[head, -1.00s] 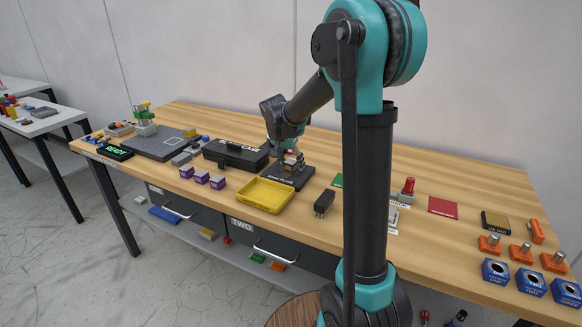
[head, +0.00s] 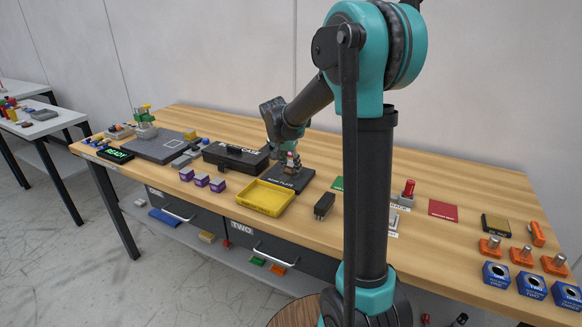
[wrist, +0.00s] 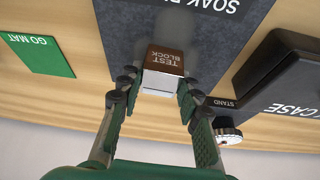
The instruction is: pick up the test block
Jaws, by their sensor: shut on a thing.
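The test block (wrist: 164,60), with a brown labelled face and a pale lower part, sits between the fingers of my gripper (wrist: 155,88) in the wrist view. The fingers are shut on its sides. Behind it is the dark soak plate (wrist: 122,45). In the head view my gripper (head: 291,166) points down over the soak plate (head: 283,183), and the block is mostly hidden by the fingers. I cannot tell whether the block touches the plate.
A black case (head: 235,158) stands just left of the plate, close to my gripper. A yellow tray (head: 264,197) lies in front. The green go mat (wrist: 38,54) lies on the plate's other side. Bare wood is open behind the plate.

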